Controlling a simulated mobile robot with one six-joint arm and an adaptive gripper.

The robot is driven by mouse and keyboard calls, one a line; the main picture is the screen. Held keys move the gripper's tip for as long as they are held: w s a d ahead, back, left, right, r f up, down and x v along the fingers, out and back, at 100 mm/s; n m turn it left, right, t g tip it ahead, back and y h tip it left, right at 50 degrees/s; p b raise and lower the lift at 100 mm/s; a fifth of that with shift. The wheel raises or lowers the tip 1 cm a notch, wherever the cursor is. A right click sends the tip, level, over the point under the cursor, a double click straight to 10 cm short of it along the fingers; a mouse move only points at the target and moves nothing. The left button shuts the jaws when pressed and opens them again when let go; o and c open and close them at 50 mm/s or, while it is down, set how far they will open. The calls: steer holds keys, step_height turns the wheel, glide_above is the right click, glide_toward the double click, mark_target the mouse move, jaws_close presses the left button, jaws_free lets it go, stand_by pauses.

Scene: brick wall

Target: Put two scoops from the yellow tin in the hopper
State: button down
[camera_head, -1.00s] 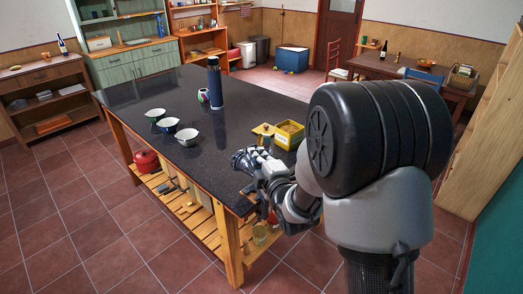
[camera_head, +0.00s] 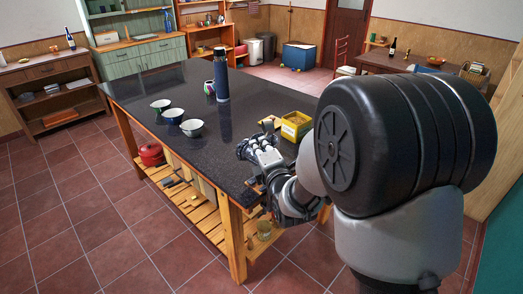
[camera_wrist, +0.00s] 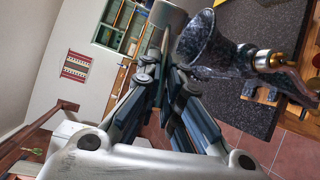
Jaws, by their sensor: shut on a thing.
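The yellow tin (camera_head: 296,126) stands on the dark tabletop with tan contents, right of my gripper. My gripper (camera_wrist: 160,85) is over the near right table corner in the head view (camera_head: 258,150). In the wrist view its fingers are closed together on a scoop, whose grey cylindrical cup (camera_wrist: 168,15) shows beyond the fingertips. Its handle is mostly hidden, and I cannot tell what the cup contains. A dark speckled hopper (camera_wrist: 203,42), flared like a funnel, is just right of the fingers, with brass and wooden parts beside it. The cup and hopper look apart.
Several enamel bowls (camera_head: 172,116) stand at the table's left side. A dark blue bottle (camera_head: 221,76) and a patterned cup (camera_head: 209,87) stand farther back. A small brownish item (camera_head: 269,123) is beside the tin. The middle of the tabletop (camera_head: 235,120) is clear.

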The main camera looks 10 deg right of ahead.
steer(key=shift+a+f+n+h+b, duration=0.1)
steer(key=shift+f+n+h+b, duration=0.1)
steer(key=shift+n+b, duration=0.55)
steer(key=shift+a+f+n+h+b, duration=0.1)
steer(key=shift+f+n+b, duration=0.1)
steer(key=shift+n+b, duration=0.5)
steer(key=shift+b, duration=0.35)
steer(key=d+r+m+y+p, duration=0.1)
steer(key=d+r+m+p, duration=0.1)
steer(key=m, duration=0.8)
steer(key=d+r+m+y+p, duration=0.1)
steer(key=d+r+m, duration=0.4)
steer(key=m, duration=0.5)
steer(key=shift+w+d+r+t+y+p, duration=0.2)
steer(key=shift+w+d+t+y+p, duration=0.15)
steer(key=shift+d, duration=0.95)
